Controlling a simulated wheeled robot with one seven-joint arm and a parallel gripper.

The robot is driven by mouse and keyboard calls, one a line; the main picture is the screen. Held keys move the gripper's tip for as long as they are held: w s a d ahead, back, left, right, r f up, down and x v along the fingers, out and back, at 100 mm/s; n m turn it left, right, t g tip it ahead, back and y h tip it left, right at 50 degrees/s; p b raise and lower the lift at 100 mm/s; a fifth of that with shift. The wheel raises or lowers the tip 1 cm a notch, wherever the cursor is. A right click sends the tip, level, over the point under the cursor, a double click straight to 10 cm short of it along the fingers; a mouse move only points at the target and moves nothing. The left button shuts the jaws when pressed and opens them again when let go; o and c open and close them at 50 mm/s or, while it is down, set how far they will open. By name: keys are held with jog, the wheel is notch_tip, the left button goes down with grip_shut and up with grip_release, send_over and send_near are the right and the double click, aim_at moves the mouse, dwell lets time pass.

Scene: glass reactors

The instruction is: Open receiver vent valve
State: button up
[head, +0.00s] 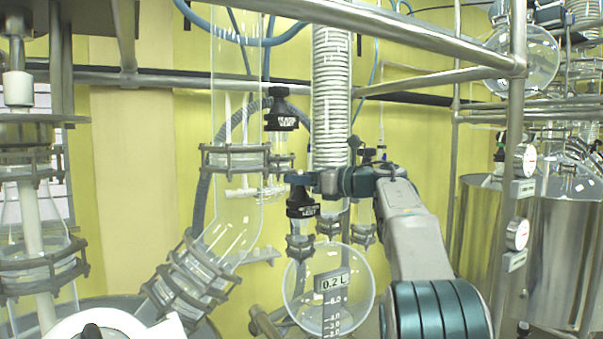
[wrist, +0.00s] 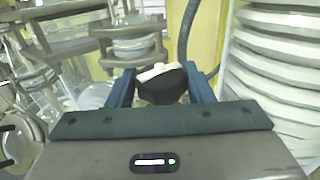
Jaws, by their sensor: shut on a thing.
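The black vent valve (head: 302,206), with a white-lettered label, stands upright on a glass neck above the round receiver flask (head: 300,290), which carries a "0.2 L" tag. My gripper (head: 303,180) reaches in from the right at the top of this valve. In the wrist view, my gripper (wrist: 161,88) has its two blue fingers on either side of a black knob (wrist: 164,90) with a white bar across its top, and is shut on it. The fingers and palm hide the knob's lower part. The lettering is too small to read surely.
A second black valve (head: 281,112) stands above left of my gripper. The coiled condenser (head: 331,95) rises just behind it. A steel frame post (head: 515,150) with gauges stands to the right. Clamped glass joints (head: 190,280) crowd the left.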

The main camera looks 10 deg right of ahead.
jog(key=shift+a+r, duration=0.15)
jog(key=shift+r, duration=0.05)
jog(key=o, duration=0.7)
